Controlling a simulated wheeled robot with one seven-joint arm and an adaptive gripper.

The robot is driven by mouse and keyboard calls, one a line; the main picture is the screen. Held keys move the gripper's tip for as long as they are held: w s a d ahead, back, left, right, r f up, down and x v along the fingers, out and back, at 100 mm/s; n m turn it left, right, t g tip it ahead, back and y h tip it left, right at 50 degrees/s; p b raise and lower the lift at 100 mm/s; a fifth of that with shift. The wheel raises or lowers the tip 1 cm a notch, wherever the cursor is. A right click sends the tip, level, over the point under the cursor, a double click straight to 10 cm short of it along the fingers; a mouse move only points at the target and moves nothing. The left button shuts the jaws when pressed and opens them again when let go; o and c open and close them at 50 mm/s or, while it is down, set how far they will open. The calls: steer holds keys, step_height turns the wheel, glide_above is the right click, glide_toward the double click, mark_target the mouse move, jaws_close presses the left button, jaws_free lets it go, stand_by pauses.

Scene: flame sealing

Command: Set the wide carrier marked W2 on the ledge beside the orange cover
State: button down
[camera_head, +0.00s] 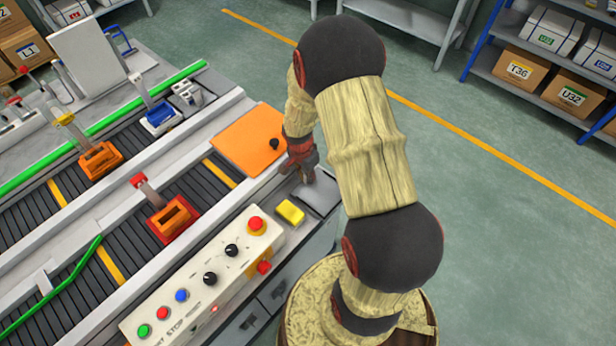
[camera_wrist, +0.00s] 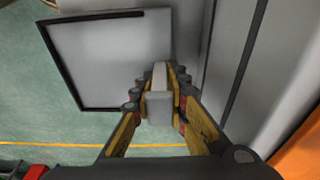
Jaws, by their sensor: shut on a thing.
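My gripper (camera_head: 306,170) is low at the machine's right end, just right of the flat orange cover (camera_head: 250,140). In the wrist view its fingers (camera_wrist: 158,88) are shut on a pale grey upright piece (camera_wrist: 158,108). No W2 mark is readable, so I cannot tell whether this piece belongs to the wide carrier. A grey ledge (camera_head: 320,196) lies below the gripper. In the wrist view a flat grey panel with a dark rim (camera_wrist: 105,60) is beyond the fingers, and the orange cover (camera_wrist: 302,160) shows at lower right. Contact between the held piece and the ledge is unclear.
A yellow block (camera_head: 290,212) sits close to the ledge, beside the control panel (camera_head: 205,280) with its buttons and knobs. A red-and-orange carrier (camera_head: 173,218), an orange carrier (camera_head: 100,160) and a blue-and-white one (camera_head: 160,117) stand on the conveyors. Open floor lies to the right.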

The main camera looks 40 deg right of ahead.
steer(key=c, duration=1.7)
jaws_free()
steer(key=shift+c, duration=0.2)
steer(key=r+p, duration=0.1)
steer(key=r, duration=0.3)
steer(key=a+r+p, duration=0.1)
steer(key=r, duration=0.7)
steer(key=shift+s+a+r+p, duration=0.1)
steer(key=shift+a+p, duration=0.3)
steer(key=s+a+r+n+t, duration=0.25)
steer(key=a+r+n, duration=0.35)
steer(key=r, duration=0.5)
steer(key=s+a+r+n+t, duration=0.1)
steer(key=s+a+r+n, duration=0.3)
steer(key=a+r, duration=0.6)
steer(key=s+a+r+n+t+y, duration=0.1)
steer(key=s+a+r+n+t, duration=0.1)
steer(key=s+r+n, duration=0.4)
steer(key=shift+s+a+r+y, duration=0.45)
steer(key=shift+s+a, duration=0.3)
steer(key=shift+s, duration=0.2)
